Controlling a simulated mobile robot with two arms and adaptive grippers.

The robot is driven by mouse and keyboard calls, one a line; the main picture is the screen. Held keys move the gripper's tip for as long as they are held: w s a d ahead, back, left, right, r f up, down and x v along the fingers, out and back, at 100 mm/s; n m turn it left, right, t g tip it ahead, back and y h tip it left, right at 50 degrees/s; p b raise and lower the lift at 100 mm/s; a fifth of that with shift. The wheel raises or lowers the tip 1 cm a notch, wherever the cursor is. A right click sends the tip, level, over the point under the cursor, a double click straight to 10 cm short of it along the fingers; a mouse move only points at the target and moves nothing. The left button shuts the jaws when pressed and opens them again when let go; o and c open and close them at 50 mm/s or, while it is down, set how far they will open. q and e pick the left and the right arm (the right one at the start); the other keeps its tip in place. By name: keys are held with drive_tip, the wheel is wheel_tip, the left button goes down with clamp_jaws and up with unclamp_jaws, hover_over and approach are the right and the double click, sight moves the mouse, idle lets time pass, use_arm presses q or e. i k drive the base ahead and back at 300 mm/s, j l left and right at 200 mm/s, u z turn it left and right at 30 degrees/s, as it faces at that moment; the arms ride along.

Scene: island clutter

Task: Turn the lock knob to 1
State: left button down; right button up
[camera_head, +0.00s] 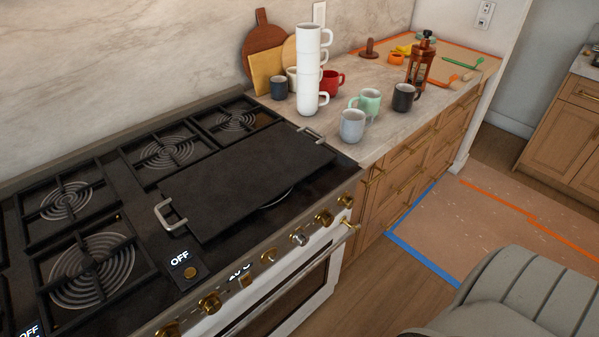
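A row of knobs runs along the stove's front panel: gold knobs (210,303), (268,257), (324,217) and others, with one silver-looking knob (299,238) among them. A small gold knob (190,272) sits on a dark square base on the cooktop, beside a white "OFF" label (180,258). Another "OFF" label (30,330) shows at the bottom left, its knob out of view. A partly hidden white readout (240,271) stands by the front panel. I cannot tell which knob is the lock knob, and no "1" is readable. Neither gripper is in view.
A black griddle (245,175) with metal handles covers the stove's right burners. Stacked white mugs (308,70), other mugs and a copper French press (421,62) crowd the counter. A grey ribbed shape (530,295) fills the lower right. Floor before the drawers is open.

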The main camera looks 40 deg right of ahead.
sight(302, 238)
drive_tip(key=z, duration=1.15)
